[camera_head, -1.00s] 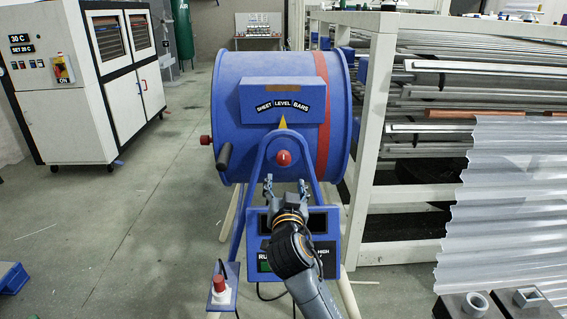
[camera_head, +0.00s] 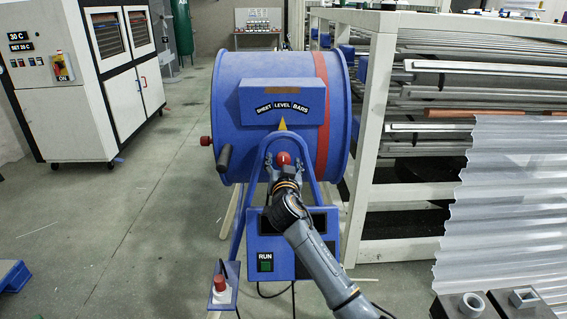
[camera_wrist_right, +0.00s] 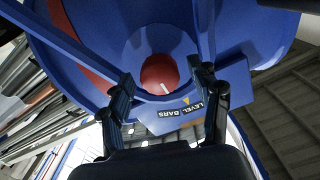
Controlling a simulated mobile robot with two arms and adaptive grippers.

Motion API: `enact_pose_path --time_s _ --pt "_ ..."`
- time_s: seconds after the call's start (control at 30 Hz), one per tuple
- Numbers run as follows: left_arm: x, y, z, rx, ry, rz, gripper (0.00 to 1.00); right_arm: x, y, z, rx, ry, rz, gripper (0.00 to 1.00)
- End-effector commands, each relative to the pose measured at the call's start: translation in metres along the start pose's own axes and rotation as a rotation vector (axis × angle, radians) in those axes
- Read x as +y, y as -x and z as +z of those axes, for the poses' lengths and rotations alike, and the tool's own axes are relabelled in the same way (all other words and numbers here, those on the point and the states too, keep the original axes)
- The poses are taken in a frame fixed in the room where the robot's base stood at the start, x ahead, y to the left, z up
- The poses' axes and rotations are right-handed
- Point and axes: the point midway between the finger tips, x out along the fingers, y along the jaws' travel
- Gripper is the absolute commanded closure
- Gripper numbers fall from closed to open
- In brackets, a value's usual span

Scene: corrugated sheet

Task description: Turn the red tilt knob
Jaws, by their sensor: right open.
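The red tilt knob (camera_head: 284,158) is a round knob with a white mark line. It sits at the top of the blue bracket on the front of the blue drum (camera_head: 240,95), below a yellow pointer and a plate reading SHEET, LEVEL, BARS. My right gripper (camera_head: 284,164) is open, its fingers on either side of the knob in the head view. In the right wrist view the knob (camera_wrist_right: 160,72) shows between the two spread fingers (camera_wrist_right: 162,82); I cannot tell whether they touch it. My left gripper is out of view.
A control box with a green RUN button (camera_head: 265,266) hangs below the knob. A red button (camera_head: 220,284) stands at lower left. A black handle (camera_head: 224,157) and another red knob (camera_head: 206,140) stick out left. A white rack (camera_head: 368,130) stands right.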

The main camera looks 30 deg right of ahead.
Motion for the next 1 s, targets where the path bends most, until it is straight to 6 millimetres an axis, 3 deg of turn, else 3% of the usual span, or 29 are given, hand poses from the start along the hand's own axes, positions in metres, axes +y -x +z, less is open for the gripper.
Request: enact_pose_path --time_s 0.07,0.33,0.67,1.0 --pt "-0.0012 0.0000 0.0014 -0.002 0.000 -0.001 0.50 0.0000 0.0001 0.0001 0.000 0.000 0.000 0.37" --pt "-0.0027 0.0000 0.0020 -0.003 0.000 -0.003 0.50 0.0001 0.0003 0.0002 0.000 0.001 0.000 0.90" --pt "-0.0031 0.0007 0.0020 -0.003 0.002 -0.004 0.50 0.0001 0.0004 0.0002 -0.001 0.036 0.000 0.91" --pt "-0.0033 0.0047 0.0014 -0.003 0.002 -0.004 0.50 -0.0004 0.0004 -0.0001 -0.001 0.252 -0.001 0.91"
